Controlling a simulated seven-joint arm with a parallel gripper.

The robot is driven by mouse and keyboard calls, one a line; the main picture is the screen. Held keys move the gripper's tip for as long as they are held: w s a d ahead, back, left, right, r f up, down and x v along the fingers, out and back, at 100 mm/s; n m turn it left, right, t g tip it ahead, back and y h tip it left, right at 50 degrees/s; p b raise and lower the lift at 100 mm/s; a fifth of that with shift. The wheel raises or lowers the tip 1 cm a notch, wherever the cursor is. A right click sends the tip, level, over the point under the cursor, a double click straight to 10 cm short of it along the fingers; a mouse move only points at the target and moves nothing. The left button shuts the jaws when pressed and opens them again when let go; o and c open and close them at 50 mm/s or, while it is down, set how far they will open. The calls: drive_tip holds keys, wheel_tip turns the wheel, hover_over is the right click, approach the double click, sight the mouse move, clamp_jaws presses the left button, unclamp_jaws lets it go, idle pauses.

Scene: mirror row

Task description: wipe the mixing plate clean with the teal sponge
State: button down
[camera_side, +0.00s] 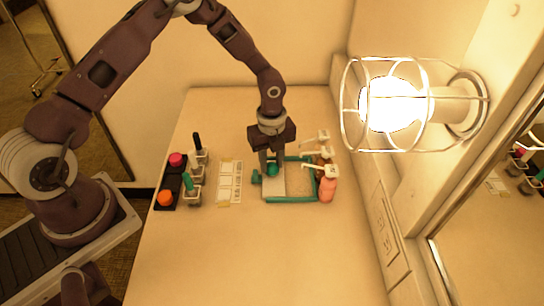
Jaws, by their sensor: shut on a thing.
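My gripper (272,168) points down over the left part of a teal-edged frame on the table and is shut on the small teal sponge (272,171). The fingers partly hide the sponge. Under it lies a pale grey mixing plate (274,190), inside or against the frame. I cannot tell whether the sponge touches the plate, and any smears on it are too small to make out.
Pump bottles (328,188) stand at the frame's right edge. To the left are a white card sheet (230,182), cups with dark and green handles (192,190), and a black tray (168,190) with pink and orange knobs. A caged lamp (395,103) glows at right. The front table is clear.

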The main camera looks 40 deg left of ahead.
drive_tip(key=shift+s+d+r, duration=0.1)
drive_tip(key=shift+s+d, duration=1)
drive_tip(key=shift+d, duration=0.1)
drive_tip(key=shift+s+d, duration=1)
wheel_tip(320, 180, up, 7)
